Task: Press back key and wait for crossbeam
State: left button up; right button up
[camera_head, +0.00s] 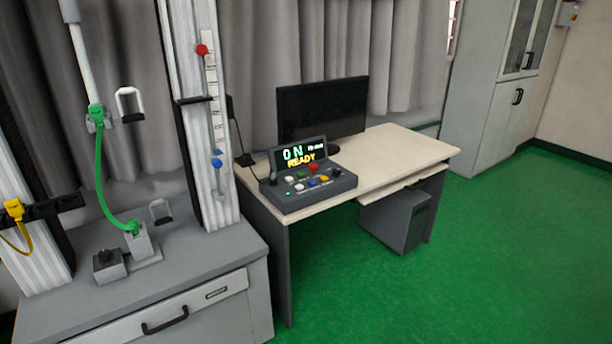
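A dark grey control console (345,184) stands on the left part of the desk. A drop tower with white columns (191,62) stands on the grey cabinet at the left. I cannot make out with certainty which part is the crossbeam. Neither of my grippers is in view.
The pale desk (405,148) carries a black monitor (322,108) behind the console. A computer case (395,220) stands under the desk. A grey cabinet (210,255) with a drawer is at the left. The green floor (500,260) is clear at the right.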

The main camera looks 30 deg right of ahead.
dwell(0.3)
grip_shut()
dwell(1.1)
